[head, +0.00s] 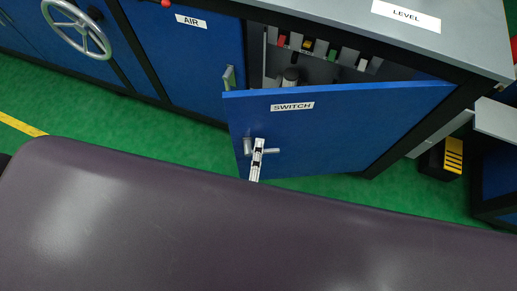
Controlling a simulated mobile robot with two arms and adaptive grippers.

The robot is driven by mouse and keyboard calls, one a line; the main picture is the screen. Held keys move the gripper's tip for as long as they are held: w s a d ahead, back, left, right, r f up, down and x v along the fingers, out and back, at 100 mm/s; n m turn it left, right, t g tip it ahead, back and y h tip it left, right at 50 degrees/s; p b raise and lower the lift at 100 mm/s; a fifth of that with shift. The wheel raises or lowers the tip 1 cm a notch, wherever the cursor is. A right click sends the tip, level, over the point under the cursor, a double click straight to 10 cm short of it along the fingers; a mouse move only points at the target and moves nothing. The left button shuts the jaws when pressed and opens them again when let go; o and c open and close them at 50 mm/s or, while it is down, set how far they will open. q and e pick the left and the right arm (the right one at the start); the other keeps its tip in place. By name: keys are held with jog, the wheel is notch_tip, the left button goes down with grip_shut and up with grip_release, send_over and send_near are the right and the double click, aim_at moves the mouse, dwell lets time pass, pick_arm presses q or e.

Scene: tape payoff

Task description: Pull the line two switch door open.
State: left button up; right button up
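The blue switch door (340,125) carries a white SWITCH label (292,106). It stands partly open, its free left side swung out towards me from the cabinet. A grey metal handle (272,150) sits low on its left part, with a grey plate (247,146) beside it. My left gripper (258,147), small, white and black, is at the handle and overlaps it. Whether its fingers are closed around the handle is too small to tell. Its lower part is hidden by a dark purple surface in front. My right gripper is not in view.
Inside the cabinet, red, yellow, green and white switches (307,45) show above the door. The cabinet top (440,40) bears a LEVEL label. An AIR door (185,60) and a handwheel (78,28) are at left. A black and yellow block (452,155) stands at right. Green floor (190,145) shows in front.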

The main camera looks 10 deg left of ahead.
pick_arm(q)
jog(key=s, duration=0.7)
jog(key=shift+s+d, duration=0.15)
jog(key=shift+d, duration=0.15)
jog(key=shift+c, duration=0.6)
